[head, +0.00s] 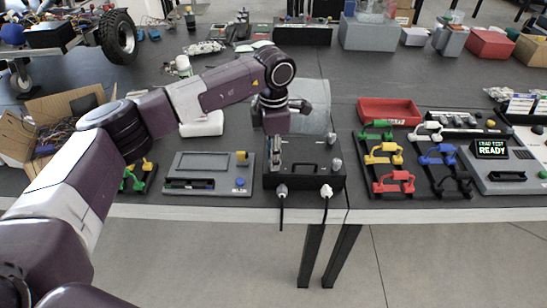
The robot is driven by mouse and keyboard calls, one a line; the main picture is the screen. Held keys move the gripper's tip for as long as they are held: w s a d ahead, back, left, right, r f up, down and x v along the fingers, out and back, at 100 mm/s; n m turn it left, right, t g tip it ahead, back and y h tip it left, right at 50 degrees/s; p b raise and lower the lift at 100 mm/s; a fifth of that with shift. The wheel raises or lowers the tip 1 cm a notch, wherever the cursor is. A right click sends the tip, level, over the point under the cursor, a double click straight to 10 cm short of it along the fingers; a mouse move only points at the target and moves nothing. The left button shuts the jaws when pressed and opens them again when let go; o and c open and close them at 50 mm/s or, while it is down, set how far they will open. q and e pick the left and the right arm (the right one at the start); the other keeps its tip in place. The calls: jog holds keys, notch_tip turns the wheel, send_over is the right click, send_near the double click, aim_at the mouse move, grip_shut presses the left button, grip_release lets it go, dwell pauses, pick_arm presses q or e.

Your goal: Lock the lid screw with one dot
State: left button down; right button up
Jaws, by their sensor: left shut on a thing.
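A black box (312,163) with a dark lid stands near the front edge of the table. Pale knob-like screws show at its right side, one at the back right (334,139) and one lower (337,165). My left gripper (276,162) comes down over the left part of the box and is shut on a lid screw there. The fingers hide most of that screw. The dot marks on the screws are too small to read. My right gripper is not in view.
Two dark cables hang from the box's front over the table edge. A grey panel (208,163) lies to the left. A red tray (389,110) and colored handles on racks stand to the right, beside a tester (510,165) reading "READY".

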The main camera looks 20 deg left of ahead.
pick_arm(q)
jog(key=c, duration=1.8)
grip_release()
jog(key=shift+o, duration=0.2)
notch_tip(320, 180, up, 12)
